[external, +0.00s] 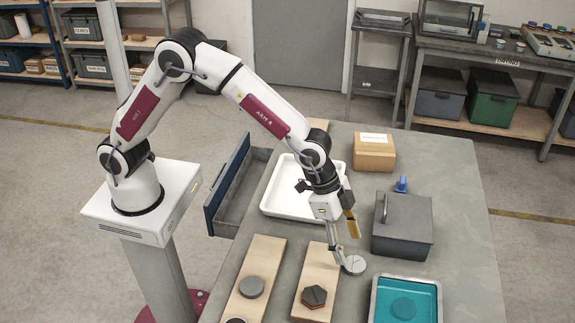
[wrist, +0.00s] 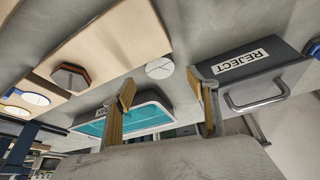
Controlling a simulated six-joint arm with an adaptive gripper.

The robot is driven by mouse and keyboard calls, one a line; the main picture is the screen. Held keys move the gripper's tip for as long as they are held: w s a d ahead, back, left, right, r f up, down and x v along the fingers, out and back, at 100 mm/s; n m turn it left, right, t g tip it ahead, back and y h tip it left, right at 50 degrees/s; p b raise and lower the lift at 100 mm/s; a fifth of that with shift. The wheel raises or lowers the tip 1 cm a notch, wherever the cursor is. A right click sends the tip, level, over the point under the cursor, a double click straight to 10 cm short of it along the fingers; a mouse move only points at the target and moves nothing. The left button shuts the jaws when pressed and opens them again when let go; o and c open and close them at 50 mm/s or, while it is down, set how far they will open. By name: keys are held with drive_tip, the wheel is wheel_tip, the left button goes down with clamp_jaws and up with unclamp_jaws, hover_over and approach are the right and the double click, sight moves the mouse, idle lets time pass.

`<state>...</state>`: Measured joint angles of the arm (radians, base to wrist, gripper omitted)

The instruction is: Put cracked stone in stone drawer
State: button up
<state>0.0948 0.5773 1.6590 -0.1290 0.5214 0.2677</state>
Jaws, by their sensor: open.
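My gripper (external: 346,243) is open above the table, its tan-padded fingers spread; the wrist view shows the fingers (wrist: 160,88) with nothing between them. A pale grey disc (external: 355,265) with a line across its top lies on the bare table by the fingertips; in the wrist view the disc (wrist: 160,68) appears beyond the finger gap. A dark hexagonal piece (external: 315,296) with reddish sides and a line on top sits on a wooden board. A plain grey disc (external: 251,287) sits on the left board. A blue-fronted drawer (external: 227,185) stands open at the table's left side.
A teal tray (external: 375,300) with a round shape in it is at front right. A dark box (external: 402,225), marked REJECT in the wrist view (wrist: 250,62), stands behind it. A white tray (external: 275,205) and cardboard box (external: 374,153) are farther back. The table's right side is clear.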

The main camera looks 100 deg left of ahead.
sight(355, 264)
drive_tip(key=shift+f, duration=0.1)
drive_tip(key=shift+x, duration=2.55)
drive_tip(key=shift+w, duration=0.15)
drive_tip(key=c, duration=1.3)
drive_tip(key=shift+c, duration=0.2)
wheel_tip(355, 264, up, 10)
